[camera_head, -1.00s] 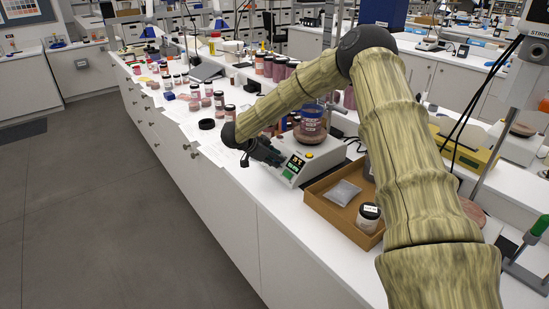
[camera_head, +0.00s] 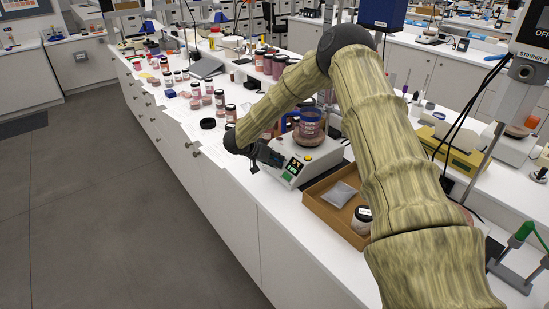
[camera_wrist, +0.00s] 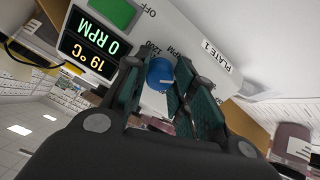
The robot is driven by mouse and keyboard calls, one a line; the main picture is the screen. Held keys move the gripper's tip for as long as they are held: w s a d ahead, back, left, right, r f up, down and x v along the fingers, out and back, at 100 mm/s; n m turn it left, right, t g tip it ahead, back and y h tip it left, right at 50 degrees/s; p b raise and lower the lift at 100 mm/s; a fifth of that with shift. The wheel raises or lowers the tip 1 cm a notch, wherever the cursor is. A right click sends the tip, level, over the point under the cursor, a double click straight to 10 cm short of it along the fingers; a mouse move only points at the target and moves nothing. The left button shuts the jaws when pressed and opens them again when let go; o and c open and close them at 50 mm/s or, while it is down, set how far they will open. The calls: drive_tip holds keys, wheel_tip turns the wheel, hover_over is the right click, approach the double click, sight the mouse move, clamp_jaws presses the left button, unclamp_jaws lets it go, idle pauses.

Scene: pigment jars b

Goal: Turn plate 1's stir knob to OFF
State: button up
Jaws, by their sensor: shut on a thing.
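Plate 1 (camera_head: 318,163) is a white stirrer hotplate on the bench, with a jar of reddish-brown contents (camera_head: 309,128) on top. In the wrist view its front panel is close, with a "PLATE 1" label (camera_wrist: 194,52). The blue stir knob (camera_wrist: 160,74) with a white pointer line sits between my gripper's dark green fingers (camera_wrist: 165,98), which are shut on it. The display (camera_wrist: 92,43) reads 0 RPM and 19 °C, beside a green panel (camera_wrist: 118,12). OFF and 1200 RPM markings show near the knob. In the head view my gripper (camera_head: 268,156) is at the plate's front, the knob hidden.
A brown tray (camera_head: 318,207) with a grey packet (camera_head: 340,194) and a white-labelled jar (camera_head: 362,218) stands right of the plate. A black ring-shaped item (camera_head: 208,123) and several pigment jars lie to the left. Bare bench shows along the front edge.

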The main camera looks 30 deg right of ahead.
drive_tip(key=shift+n, duration=0.3)
drive_tip(key=o, duration=1)
drive_tip(key=shift+o, duration=0.2)
drive_tip(key=v, duration=1.2)
